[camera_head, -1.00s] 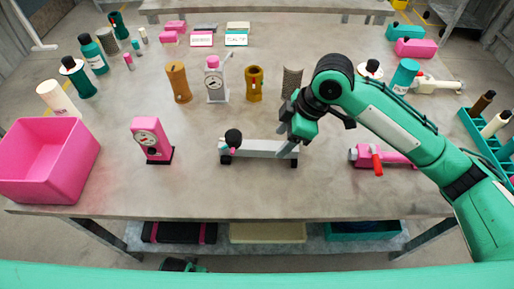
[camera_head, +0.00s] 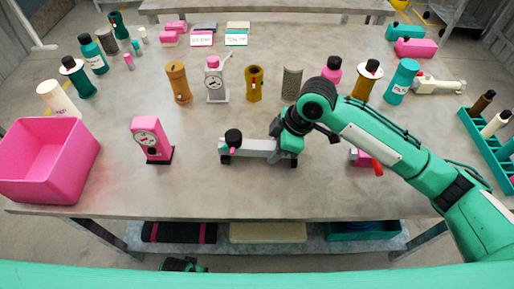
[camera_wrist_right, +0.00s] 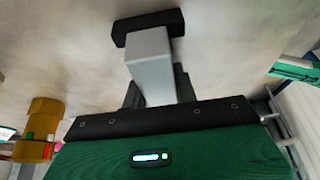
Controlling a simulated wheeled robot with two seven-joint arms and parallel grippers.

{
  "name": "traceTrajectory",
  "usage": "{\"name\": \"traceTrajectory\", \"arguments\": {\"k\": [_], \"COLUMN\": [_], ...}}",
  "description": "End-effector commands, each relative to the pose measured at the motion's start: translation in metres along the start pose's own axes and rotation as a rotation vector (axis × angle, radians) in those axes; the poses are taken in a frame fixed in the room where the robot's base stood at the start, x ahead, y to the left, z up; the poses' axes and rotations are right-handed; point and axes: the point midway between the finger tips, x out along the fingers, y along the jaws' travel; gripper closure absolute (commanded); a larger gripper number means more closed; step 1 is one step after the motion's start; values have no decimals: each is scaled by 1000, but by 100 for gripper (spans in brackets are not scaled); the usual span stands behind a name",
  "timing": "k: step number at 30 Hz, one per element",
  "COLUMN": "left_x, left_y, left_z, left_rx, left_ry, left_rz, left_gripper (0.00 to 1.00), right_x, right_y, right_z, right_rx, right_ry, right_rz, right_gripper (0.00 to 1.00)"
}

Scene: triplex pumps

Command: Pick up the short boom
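The short boom appears to be the light grey bar (camera_head: 258,144) lying on the table, with a black knob at its left end and black feet. My right gripper (camera_head: 290,150) is down over its right end. In the right wrist view the grey bar (camera_wrist_right: 151,58) with a black end piece runs out from the gripper, with dark fingers (camera_wrist_right: 160,92) on either side of it. Whether the fingers press on the bar cannot be made out. The bar still appears to rest on the table.
A pink gauge (camera_head: 151,140) stands left of the bar and a pink bin (camera_head: 48,175) at the far left. A pink part with a red handle (camera_head: 376,168) lies right, partly behind my arm. Bottles and cylinders stand behind. The table front is clear.

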Motion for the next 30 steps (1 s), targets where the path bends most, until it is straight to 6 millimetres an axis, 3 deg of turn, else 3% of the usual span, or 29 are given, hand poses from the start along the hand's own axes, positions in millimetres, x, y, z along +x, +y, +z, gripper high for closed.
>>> {"name": "traceTrajectory", "arguments": {"k": [2,11,24,30], "left_x": [0,0,0,0], "left_y": [0,0,0,0], "left_z": [0,0,0,0], "left_rx": [0,0,0,0], "left_ry": [0,0,0,0], "left_rz": [0,0,0,0], "left_gripper": [20,20,20,20], "right_x": [0,-5,-77,-92], "right_y": [0,1,1,0], "right_z": [0,-2,-33,-38], "right_rx": [0,-1,-2,-1], "right_ry": [0,1,2,1], "right_rz": [0,2,4,1], "right_gripper": [100,100,100,100]}}
